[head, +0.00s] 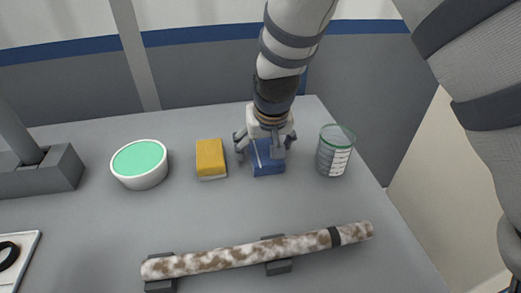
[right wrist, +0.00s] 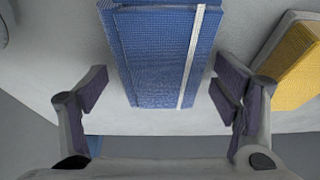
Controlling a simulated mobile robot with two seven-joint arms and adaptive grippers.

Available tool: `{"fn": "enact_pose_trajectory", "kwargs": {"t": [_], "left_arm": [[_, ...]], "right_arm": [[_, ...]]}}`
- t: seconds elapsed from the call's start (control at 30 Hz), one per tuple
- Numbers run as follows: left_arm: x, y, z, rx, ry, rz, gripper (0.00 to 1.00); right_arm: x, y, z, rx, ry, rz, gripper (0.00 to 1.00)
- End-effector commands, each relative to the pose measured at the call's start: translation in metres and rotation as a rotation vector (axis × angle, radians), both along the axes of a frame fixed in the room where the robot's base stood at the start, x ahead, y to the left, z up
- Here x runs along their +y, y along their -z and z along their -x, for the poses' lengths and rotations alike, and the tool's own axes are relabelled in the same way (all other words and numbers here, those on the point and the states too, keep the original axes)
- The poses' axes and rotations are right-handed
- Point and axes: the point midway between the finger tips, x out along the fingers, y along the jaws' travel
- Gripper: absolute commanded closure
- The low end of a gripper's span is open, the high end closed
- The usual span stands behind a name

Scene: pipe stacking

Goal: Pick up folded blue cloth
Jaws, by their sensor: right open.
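The folded blue cloth (head: 267,160) lies on the grey table, between a yellow sponge and a clear cup. In the right wrist view the cloth (right wrist: 160,55) is a flat blue woven block with a white stripe along one side. My right gripper (head: 262,150) is over the cloth, pointing down, and hides part of it in the head view. Its fingers (right wrist: 163,98) are spread wide, one on each side of the cloth, with gaps between the pads and the cloth. My left gripper is not in view.
The yellow sponge (head: 210,158) is close to the left of the cloth, and the clear cup (head: 334,155) close to the right. A white bowl with green contents (head: 140,163) stands further left. A mottled pipe (head: 255,251) rests on dark supports in front.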

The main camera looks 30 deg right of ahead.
Motion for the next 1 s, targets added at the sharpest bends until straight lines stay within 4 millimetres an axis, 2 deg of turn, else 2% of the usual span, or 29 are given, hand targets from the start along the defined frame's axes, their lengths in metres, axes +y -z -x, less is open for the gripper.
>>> {"fn": "enact_pose_trajectory", "kwargs": {"t": [0.2, 0.83, 0.87, 1.0], "left_arm": [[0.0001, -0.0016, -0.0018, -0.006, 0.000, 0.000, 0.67], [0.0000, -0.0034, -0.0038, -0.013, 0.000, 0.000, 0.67], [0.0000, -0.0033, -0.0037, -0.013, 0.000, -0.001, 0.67], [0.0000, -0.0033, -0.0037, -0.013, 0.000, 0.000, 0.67]], "right_arm": [[0.0000, -0.0048, -0.0007, -0.007, 0.000, 0.000, 0.18], [0.0002, 0.0005, -0.0005, -0.007, -0.001, 0.000, 0.18], [0.0002, 0.0005, -0.0005, -0.007, -0.001, 0.000, 0.23], [0.0002, 0.0005, -0.0004, -0.006, -0.001, 0.000, 0.55]]}}
